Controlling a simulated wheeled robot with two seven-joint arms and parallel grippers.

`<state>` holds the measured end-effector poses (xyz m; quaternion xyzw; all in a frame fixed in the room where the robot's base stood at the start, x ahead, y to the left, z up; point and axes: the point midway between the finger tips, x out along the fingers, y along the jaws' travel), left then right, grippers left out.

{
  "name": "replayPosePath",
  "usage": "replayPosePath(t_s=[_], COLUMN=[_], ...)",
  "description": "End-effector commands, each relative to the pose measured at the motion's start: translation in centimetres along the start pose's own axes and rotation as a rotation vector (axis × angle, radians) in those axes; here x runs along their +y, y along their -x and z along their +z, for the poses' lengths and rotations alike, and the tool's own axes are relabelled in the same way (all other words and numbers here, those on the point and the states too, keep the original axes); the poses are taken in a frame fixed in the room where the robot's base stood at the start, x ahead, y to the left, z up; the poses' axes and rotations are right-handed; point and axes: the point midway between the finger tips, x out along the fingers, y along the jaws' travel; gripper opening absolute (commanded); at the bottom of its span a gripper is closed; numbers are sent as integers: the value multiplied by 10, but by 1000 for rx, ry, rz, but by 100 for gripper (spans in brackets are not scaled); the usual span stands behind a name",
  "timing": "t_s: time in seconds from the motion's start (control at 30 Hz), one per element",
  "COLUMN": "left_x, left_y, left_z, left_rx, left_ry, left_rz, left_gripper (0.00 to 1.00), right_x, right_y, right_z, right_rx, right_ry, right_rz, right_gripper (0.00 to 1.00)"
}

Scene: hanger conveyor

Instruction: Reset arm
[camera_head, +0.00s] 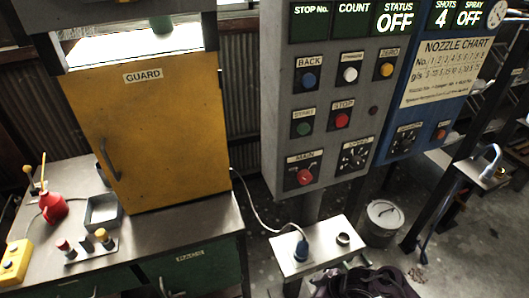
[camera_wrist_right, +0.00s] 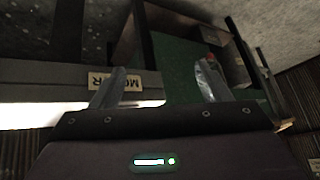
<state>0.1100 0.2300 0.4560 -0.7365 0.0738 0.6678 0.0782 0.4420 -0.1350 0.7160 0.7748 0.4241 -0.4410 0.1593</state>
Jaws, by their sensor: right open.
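My right gripper (camera_wrist_right: 160,84) shows in the right wrist view with its two pale fingers wide apart. Nothing is between them, and it is empty. Behind the fingers are a green panel (camera_wrist_right: 180,62) and a grey beam with an upside-down, partly covered label (camera_wrist_right: 113,80). I cannot tell how far these are from the fingertips. In the head view I cannot make out the right fingers. My left gripper is not in view.
The head view shows a yellow guard door (camera_head: 150,130) above a grey bench (camera_head: 175,230). A grey control panel (camera_head: 325,125) and a blue one (camera_head: 412,115) stand to the right. A small shelf (camera_head: 325,250) carries a blue plug (camera_head: 301,250).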

Motion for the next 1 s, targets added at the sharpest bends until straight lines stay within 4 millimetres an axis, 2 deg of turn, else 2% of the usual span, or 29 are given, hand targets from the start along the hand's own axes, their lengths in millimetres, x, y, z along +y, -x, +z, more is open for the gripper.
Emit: replayPosePath(t_s=[0.03, 0.1, 0.17, 0.23, 0.4, 0.5, 0.6, 0.7, 0.8, 1.0], left_x=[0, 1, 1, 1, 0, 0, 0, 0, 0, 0], left_y=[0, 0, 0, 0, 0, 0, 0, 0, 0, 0], left_z=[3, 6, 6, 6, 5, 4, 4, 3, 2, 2], left_rx=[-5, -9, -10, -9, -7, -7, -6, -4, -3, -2], left_ry=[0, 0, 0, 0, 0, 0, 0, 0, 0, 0], left_rz=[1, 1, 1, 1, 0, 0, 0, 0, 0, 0], left_gripper=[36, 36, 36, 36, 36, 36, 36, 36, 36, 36], right_x=[-2, -3, -10, -22, -78, -115, -147, -168, -178, -179], right_y=[-18, -40, -58, -74, -92, -92, -87, -83, -80, -80], right_z=[24, 60, 100, 150, 264, 317, 355, 377, 387, 389], right_rx=[-1, -8, -31, -72, -213, -302, -373, -420, -442, -446], right_ry=[-79, -179, -270, -362, -522, -579, -613, -628, -636, -636], right_rz=[20, 67, 114, 171, 279, 323, 352, 368, 376, 378], right_gripper=[70, 70, 70, 70, 70, 70, 70, 70, 70, 70])
